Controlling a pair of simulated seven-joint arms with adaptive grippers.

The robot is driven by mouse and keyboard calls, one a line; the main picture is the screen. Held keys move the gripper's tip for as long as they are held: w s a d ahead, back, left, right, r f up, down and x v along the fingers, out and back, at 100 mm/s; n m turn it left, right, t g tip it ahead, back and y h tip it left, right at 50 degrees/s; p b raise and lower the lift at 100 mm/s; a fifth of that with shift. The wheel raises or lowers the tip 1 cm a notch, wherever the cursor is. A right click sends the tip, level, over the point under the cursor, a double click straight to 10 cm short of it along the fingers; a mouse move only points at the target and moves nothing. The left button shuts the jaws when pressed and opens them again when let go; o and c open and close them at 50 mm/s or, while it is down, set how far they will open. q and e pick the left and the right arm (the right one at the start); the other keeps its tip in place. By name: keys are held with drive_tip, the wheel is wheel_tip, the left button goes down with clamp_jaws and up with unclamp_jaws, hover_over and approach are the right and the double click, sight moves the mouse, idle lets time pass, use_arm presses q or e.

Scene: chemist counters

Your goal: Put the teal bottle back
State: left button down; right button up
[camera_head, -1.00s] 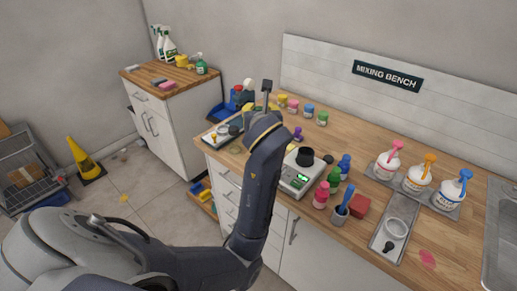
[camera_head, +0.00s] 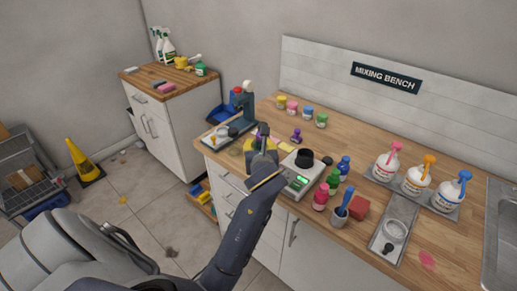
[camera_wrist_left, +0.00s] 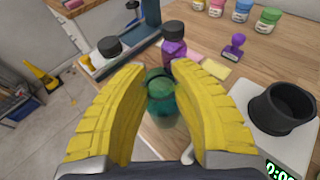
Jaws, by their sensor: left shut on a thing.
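The teal bottle (camera_wrist_left: 160,103), see-through with a dark cap, is between the yellow fingers of my left gripper (camera_wrist_left: 158,75) in the left wrist view. The gripper is shut on it. In the head view my left gripper (camera_head: 262,147) is low at the bench's front left, and it hides the bottle there. A purple bottle (camera_wrist_left: 173,42) with a dark cap stands just beyond the teal one. Whether the teal bottle touches the bench top cannot be told. My right gripper is not in view.
A scale (camera_head: 299,180) with a black cup (camera_head: 305,157) stands close on the right. A stand-like device (camera_head: 243,108) is at the left. A purple stamp (camera_head: 297,136) and a yellow note (camera_wrist_left: 215,69) lie behind. Several coloured bottles stand right of the scale.

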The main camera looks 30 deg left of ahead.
use_arm(q)
drive_tip(key=shift+f, duration=0.6)
drive_tip(key=shift+f, duration=0.1)
drive_tip(key=c, duration=1.1)
unclamp_jaws()
drive_tip(key=shift+c, duration=0.2)
drive_tip(key=shift+s+d, duration=0.1)
drive_tip(key=shift+s, duration=0.05)
drive_tip(key=v, duration=1.1)
drive_tip(key=shift+s+d+r, duration=0.15)
drive_tip(key=shift+s+r, duration=0.1)
drive_tip(key=shift+s, duration=0.05)
